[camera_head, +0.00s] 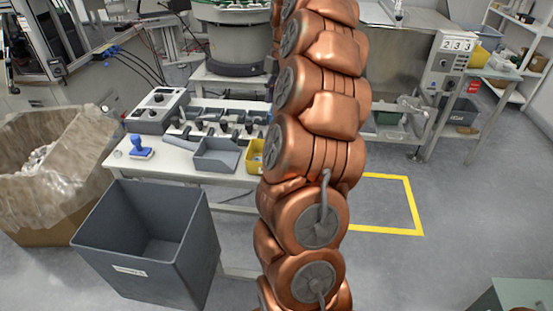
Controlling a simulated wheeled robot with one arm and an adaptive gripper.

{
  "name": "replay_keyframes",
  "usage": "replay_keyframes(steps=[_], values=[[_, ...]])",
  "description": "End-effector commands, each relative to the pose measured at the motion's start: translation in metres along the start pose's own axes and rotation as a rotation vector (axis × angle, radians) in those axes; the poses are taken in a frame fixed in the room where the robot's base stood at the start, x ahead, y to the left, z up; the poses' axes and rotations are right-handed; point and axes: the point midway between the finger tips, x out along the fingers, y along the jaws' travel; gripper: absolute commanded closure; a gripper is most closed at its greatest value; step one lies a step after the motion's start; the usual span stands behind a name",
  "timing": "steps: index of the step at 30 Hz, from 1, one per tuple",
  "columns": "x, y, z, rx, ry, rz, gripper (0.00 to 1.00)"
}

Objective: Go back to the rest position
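My copper-coloured arm (315,150) rises through the middle of the head view, from the bottom edge to the top edge. It hides part of the workbench and the floor behind it. My gripper is not in view, so its state and anything it may hold cannot be seen.
A white workbench (185,160) holds a grey bin (217,155) and a blue stamp-like item (141,147). A large empty grey crate (140,240) and a bag-lined box (45,190) stand at left. Yellow floor tape (412,205) marks clear floor at right.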

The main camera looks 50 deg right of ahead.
Motion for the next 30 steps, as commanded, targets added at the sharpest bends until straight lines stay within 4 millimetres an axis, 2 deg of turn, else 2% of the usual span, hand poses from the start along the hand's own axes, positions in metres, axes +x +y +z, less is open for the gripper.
replay_keyframes(steps=[10,14,17,23,30], values=[[0.0,0.0,0.0,0.0,0.0,0.0,0.38],[-0.003,0.0,-0.019,0.02,0.0,-0.005,0.38],[-0.008,-0.001,-0.048,0.064,-0.004,-0.009,0.38],[-0.011,-0.018,-0.126,0.204,-0.019,-0.034,0.38],[-0.005,-0.062,-0.206,0.416,-0.057,-0.061,0.38]])
